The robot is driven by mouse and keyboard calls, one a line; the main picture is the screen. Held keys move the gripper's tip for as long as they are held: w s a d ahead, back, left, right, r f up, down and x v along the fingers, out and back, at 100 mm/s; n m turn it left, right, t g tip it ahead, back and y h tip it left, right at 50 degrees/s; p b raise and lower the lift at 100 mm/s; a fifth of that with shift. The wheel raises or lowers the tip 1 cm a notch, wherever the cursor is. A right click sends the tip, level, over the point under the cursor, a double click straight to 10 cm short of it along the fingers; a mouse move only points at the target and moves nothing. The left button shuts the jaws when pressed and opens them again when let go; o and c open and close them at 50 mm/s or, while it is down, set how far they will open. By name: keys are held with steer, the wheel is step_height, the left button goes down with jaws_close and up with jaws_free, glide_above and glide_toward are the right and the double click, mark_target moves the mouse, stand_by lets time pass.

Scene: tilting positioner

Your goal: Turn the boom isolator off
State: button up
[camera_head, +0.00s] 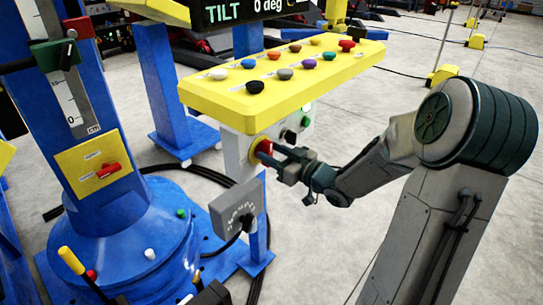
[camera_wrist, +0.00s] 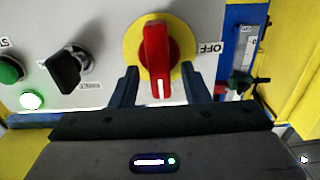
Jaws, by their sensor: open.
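A red rotary switch handle (camera_wrist: 156,45) on a round yellow plate (camera_wrist: 133,42) is on a light grey panel in the wrist view. Its white mark is at its lower end, and an OFF label (camera_wrist: 211,48) is to the right of the plate. The same switch shows in the head view (camera_head: 264,147) under the yellow console. My gripper (camera_wrist: 159,70) is open, with one finger on each side of the handle's lower part; gaps show on both sides. I cannot read a label naming this switch as the boom isolator.
Another red handle (camera_head: 108,170) is on the blue column. A grey box (camera_head: 238,208) stands close below my gripper.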

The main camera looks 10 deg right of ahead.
steer(key=shift+w+a, duration=0.1)
steer(key=shift+w, duration=0.05)
jaws_close()
